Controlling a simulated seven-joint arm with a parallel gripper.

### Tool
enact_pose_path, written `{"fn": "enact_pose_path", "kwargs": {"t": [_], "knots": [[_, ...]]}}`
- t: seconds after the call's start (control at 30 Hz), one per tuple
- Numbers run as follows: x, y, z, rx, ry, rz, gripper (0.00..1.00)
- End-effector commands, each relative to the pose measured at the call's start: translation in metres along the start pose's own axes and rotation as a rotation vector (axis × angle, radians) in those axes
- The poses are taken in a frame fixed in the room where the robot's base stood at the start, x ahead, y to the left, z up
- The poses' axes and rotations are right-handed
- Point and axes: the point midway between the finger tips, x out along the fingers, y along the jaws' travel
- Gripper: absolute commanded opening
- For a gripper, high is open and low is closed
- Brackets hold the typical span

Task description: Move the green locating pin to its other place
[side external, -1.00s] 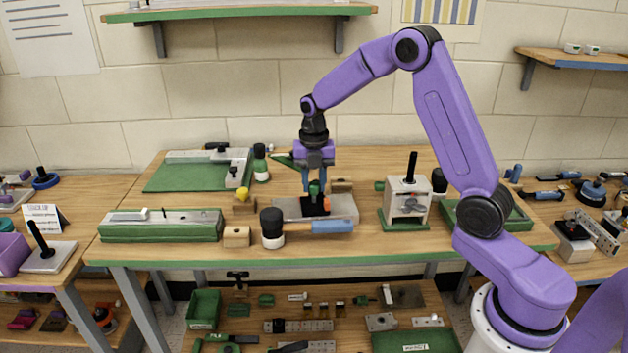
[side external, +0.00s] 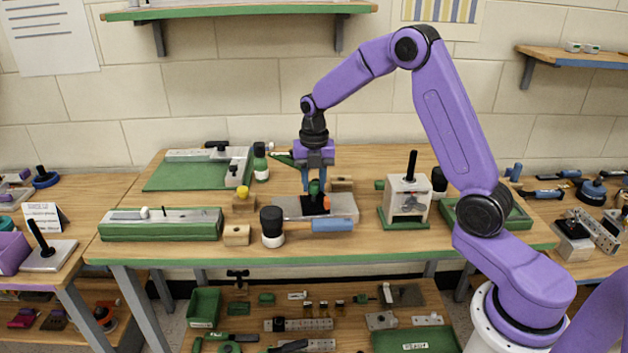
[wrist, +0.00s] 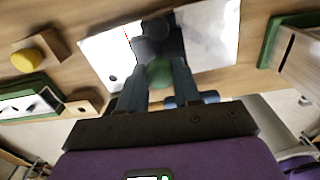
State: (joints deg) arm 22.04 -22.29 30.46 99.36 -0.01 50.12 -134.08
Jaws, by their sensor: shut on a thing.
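The green locating pin (side external: 314,187) stands upright at the middle of a grey metal plate (side external: 345,205), next to a black block (side external: 312,208) on that plate. My gripper (side external: 314,186) points straight down and its blue fingers are closed around the pin's green head. In the wrist view the green head (wrist: 160,73) sits between the two fingertips. The pin's lower end is hidden, so I cannot tell how deep it is seated. A hole shows in the plate (wrist: 97,62) to the left in the wrist view.
A blue-handled mallet (side external: 272,226) lies in front of the plate. A wooden block with a yellow knob (side external: 243,199) stands to the left. A small press (side external: 406,203) stands to the right. Clear bench lies between the plate and the press.

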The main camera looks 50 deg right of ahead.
Motion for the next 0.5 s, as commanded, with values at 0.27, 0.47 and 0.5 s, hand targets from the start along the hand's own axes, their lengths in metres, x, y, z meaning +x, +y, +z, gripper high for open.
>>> {"fn": "enact_pose_path", "kwargs": {"t": [0.27,0.47,0.5], "knots": [[0.006,0.000,0.000,0.000,0.001,-0.001,0.12],[0.011,0.000,0.000,0.000,0.001,-0.001,0.12],[0.012,0.000,0.000,0.000,0.001,-0.001,0.12]]}}
